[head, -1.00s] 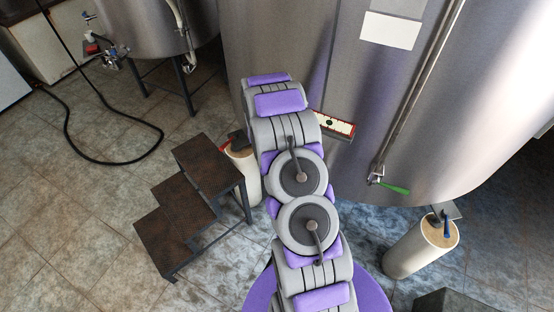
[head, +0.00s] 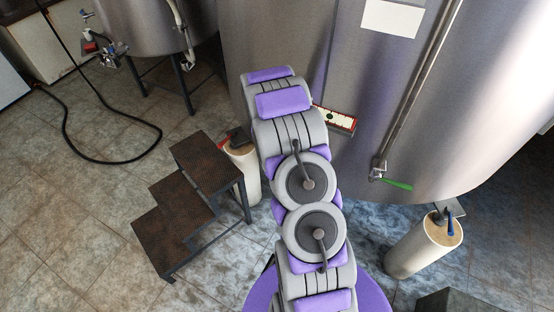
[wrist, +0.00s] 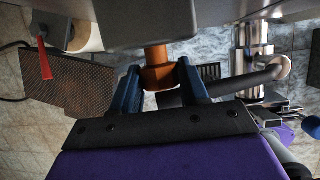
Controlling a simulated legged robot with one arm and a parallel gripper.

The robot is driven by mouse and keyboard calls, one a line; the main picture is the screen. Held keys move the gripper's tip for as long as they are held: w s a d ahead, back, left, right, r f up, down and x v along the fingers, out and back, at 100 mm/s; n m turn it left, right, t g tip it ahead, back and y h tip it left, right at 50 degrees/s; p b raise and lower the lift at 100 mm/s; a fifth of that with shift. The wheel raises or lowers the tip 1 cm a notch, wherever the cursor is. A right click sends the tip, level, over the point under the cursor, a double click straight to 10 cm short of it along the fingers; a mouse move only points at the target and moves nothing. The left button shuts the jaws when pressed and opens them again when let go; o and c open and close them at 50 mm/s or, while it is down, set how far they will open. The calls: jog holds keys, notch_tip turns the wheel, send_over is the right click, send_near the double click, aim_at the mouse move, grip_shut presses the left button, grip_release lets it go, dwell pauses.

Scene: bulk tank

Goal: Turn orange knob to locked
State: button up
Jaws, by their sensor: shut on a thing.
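In the wrist view the orange knob (wrist: 158,75) sticks out below a grey metal surface (wrist: 200,15). My gripper (wrist: 158,80) has its two blue fingers on either side of the knob and is shut on it. The marking of the knob's locked position does not show. In the head view my arm hides the gripper and the knob. A small box (head: 335,120) with a pale, marked face and red edging sits on the big steel tank (head: 290,40), just right of my arm.
Brown steps (head: 190,195) stand left of my arm, beside a pale cylinder (head: 243,170). Another pale cylinder (head: 423,248) stands at right. A pipe with a green handle (head: 397,184) runs down the tank. A black hose (head: 110,162) lies on the open tiled floor at left.

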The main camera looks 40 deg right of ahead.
jog(key=shift+t+b, duration=0.3)
jog(key=shift+b, duration=0.8)
jog(key=o, duration=1)
jog(key=shift+o, duration=0.2)
jog(key=p+v, duration=0.8)
jog(key=v, duration=0.9)
jog(key=shift+r, duration=0.3)
jog(key=shift+w, duration=0.1)
